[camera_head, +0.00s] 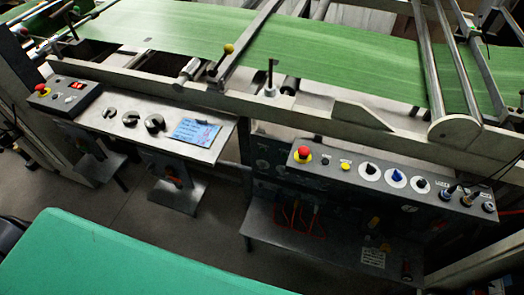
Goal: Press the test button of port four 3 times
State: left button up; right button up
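A dark control panel (385,184) runs along the front of the machine on the right. It carries a red mushroom button (303,153) on a yellow base, a small yellow button (346,165), a blue knob (396,178) and dark knobs on white discs. Several dark knobs or levers (467,199) sit at its right end. The markings are too small to read, so I cannot tell which control is port four's test button. Neither gripper is in view.
A green sheet (230,45) covers the machine bed behind metal rails. A green surface (110,262) fills the lower left. Bare floor (225,222) lies between it and the machine.

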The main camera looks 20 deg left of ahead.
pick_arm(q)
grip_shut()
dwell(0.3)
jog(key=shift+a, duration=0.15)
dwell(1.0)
